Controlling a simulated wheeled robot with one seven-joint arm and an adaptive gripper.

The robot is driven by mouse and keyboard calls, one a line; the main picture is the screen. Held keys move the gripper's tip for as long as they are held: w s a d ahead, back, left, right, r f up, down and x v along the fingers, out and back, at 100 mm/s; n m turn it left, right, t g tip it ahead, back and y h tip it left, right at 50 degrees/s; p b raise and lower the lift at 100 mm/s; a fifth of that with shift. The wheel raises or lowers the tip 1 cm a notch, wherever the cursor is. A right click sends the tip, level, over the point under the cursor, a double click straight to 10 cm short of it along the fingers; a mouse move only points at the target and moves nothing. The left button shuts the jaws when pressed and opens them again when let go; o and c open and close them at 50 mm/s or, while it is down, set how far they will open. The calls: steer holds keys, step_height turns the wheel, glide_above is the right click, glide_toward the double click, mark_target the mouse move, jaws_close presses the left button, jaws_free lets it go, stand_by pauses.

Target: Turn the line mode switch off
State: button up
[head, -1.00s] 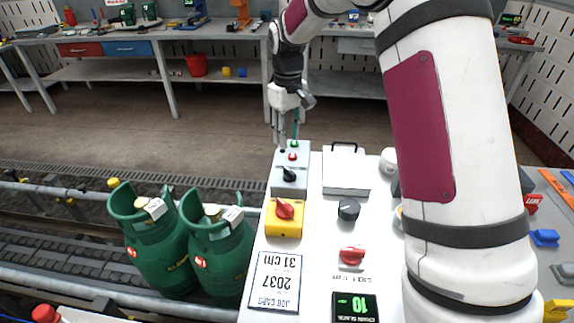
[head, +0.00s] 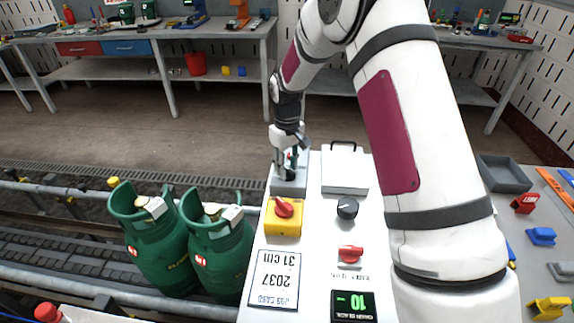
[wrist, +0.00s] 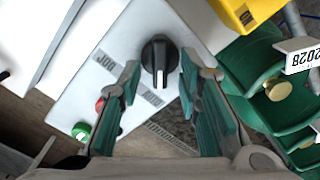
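The black rotary switch (wrist: 160,60) sits on a light grey control box (wrist: 110,62) with a green button (wrist: 81,131) and a red button (wrist: 100,104). A white mark on the knob points down in the wrist view. Small labels are beside the knob; I cannot read them surely. My gripper (wrist: 160,80) is open, one finger on each side of the knob; I cannot tell whether either touches it. In the head view my gripper (head: 287,163) is low over the box (head: 288,189), partly hiding the knob and buttons.
A yellow box with a red knob (head: 284,208) stands in front of the grey box. A white case (head: 345,172) is to its right. Green gas cylinders (head: 218,247) stand on the conveyor (head: 60,240) to the left. A black knob (head: 347,208) is on the bench top.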

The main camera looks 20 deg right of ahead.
jaws_close()
steer(key=shift+m, duration=0.4)
steer(key=m+b, duration=0.1)
steer(key=m, duration=0.2)
steer(key=shift+d+m, duration=0.1)
steer(key=shift+m, duration=0.3)
steer(key=m+b, duration=0.1)
steer(key=m, duration=0.3)
steer(key=shift+d, duration=0.2)
steer(key=shift+m, duration=0.3)
jaws_free()
